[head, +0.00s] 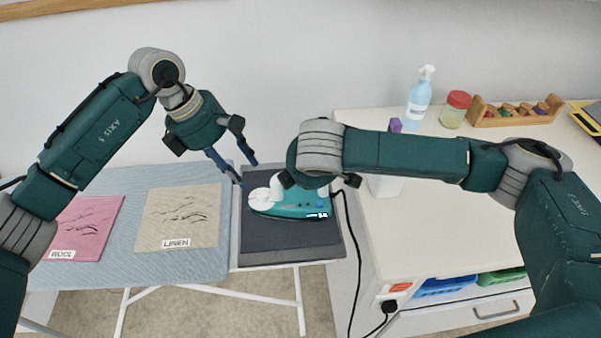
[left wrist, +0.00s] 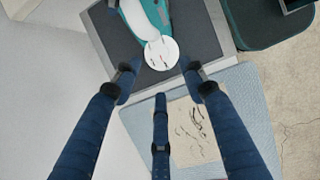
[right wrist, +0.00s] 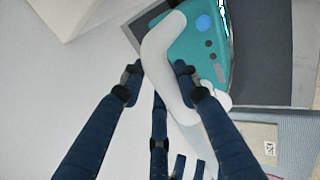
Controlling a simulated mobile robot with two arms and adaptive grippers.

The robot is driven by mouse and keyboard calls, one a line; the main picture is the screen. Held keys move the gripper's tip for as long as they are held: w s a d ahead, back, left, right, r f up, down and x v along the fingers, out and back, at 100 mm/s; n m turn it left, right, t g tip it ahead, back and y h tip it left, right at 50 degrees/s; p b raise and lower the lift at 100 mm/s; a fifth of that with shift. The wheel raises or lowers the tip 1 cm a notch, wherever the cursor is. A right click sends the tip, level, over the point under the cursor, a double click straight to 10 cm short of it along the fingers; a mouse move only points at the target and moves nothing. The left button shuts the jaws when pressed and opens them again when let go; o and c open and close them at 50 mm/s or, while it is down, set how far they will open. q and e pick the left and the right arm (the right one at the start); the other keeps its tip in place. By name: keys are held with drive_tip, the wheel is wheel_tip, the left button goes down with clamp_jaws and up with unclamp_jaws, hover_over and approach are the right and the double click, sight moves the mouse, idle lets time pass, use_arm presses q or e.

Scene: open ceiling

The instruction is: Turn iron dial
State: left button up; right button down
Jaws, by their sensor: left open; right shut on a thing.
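A teal and white iron (head: 290,208) lies on a dark grey rest pad at the end of the ironing board. Its round white dial (left wrist: 161,53) has small dark marks and faces my left gripper; it also shows in the head view (head: 260,197). My right gripper (right wrist: 158,75) is shut on the white handle (right wrist: 162,50) of the iron; in the head view my right arm hides part of this grip. My left gripper (head: 238,172) is open and empty, just left of the dial. In the left wrist view its fingertips are spread just short of the dial.
A linen cloth (head: 180,217) and a pink wool cloth (head: 88,225) lie on the blue board (head: 137,186) at left. A black cord (head: 350,240) hangs between.

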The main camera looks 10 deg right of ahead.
sight(261, 193)
use_arm(q)
drive_tip(key=d+r+n+y, duration=0.1)
drive_tip(key=d+n+y, duration=0.1)
drive_tip(key=n, duration=1.3)
drive_tip(key=d+r+n+y, duration=0.1)
drive_tip(key=d+n+y, duration=0.1)
drive_tip(key=n, duration=1.3)
wheel_tip(261, 193, down, 11)
drive_tip(key=shift+w+f, duration=0.1)
drive_tip(key=shift+w, duration=0.05)
drive_tip(key=shift+m, duration=0.3)
clamp_jaws()
